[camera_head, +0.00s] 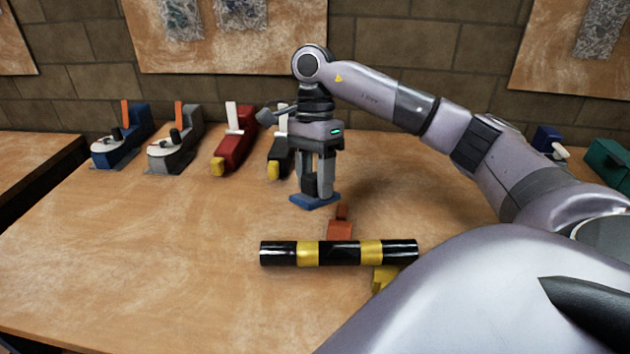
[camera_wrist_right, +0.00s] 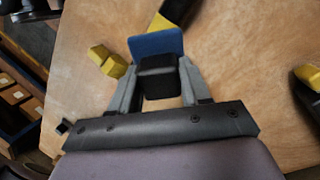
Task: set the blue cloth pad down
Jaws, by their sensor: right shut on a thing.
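The blue cloth pad (camera_head: 314,201) is a flat blue piece under a black block-shaped grip (camera_head: 308,183). My right gripper (camera_head: 316,190) points down over the table and is shut on that black grip. In the right wrist view the black grip (camera_wrist_right: 158,78) sits between the two fingers, with the blue pad (camera_wrist_right: 157,44) showing beyond it. I cannot tell whether the pad touches the table or hangs just above it. My left gripper is not in view.
A black tube with yellow bands (camera_head: 338,253) lies in front of the pad, near an orange-red block (camera_head: 340,229) and a yellow block (camera_head: 383,278). Several tools, including a red one (camera_head: 234,142), line the back. The table's left part (camera_head: 150,240) is clear.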

